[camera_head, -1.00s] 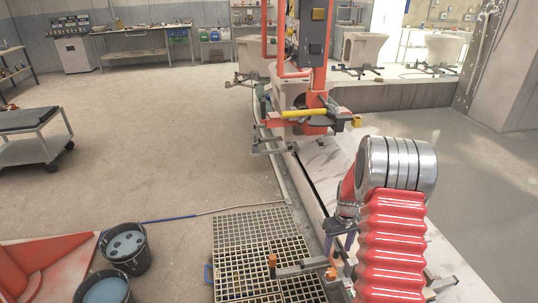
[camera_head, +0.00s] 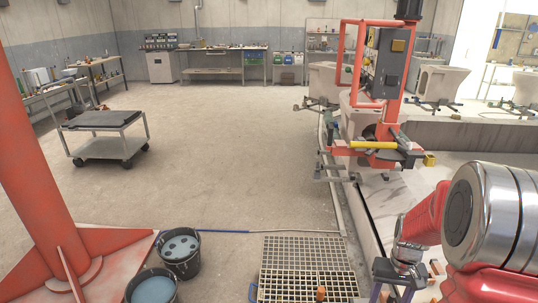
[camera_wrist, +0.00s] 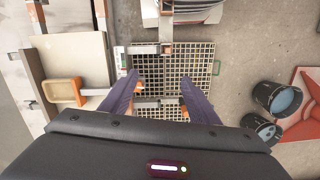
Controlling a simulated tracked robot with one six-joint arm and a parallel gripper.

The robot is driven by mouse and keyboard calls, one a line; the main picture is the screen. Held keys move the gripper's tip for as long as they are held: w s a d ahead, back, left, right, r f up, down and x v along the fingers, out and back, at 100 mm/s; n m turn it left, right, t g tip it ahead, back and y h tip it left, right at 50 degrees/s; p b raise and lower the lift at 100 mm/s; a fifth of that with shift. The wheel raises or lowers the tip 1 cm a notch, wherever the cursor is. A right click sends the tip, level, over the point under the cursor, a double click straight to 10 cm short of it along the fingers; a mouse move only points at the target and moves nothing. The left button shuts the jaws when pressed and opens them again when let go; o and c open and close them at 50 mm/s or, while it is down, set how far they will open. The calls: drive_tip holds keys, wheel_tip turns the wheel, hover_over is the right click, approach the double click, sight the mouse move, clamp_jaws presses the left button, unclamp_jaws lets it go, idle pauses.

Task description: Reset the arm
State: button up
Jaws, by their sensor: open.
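My gripper (camera_wrist: 158,77) is open in the wrist view. Its two dark purple fingers stand apart with nothing between them, above the floor grating (camera_wrist: 203,52). My red and silver arm fills the lower right of the head view. Part of my gripper (camera_head: 396,279) shows below it, near the lower edge and right of the grating (camera_head: 300,248). The fingertips are not clear in that view.
Two dark buckets (camera_head: 179,250) of bluish liquid stand left of the grating, beside a red post (camera_head: 42,180). A grey trolley (camera_head: 105,147) stands farther back. A red-framed machine (camera_head: 380,130) stands behind my arm. The middle floor is clear.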

drive_tip(key=s+a+r+t, duration=0.2)
drive_tip(key=s+a+r, duration=0.3)
drive_tip(key=r, duration=0.3)
drive_tip(key=s+a+r+n+t, duration=0.1)
drive_tip(key=s+a+r+t, duration=0.1)
drive_tip(key=s+a+r, duration=0.3)
drive_tip(key=s+a+r+n+t, duration=0.1)
drive_tip(key=s+a+r, duration=0.4)
drive_tip(key=r, duration=0.6)
drive_tip(key=shift+a+t, duration=0.8)
drive_tip(key=shift+a, duration=0.35)
drive_tip(key=shift+r, duration=0.1)
drive_tip(key=c, duration=0.6)
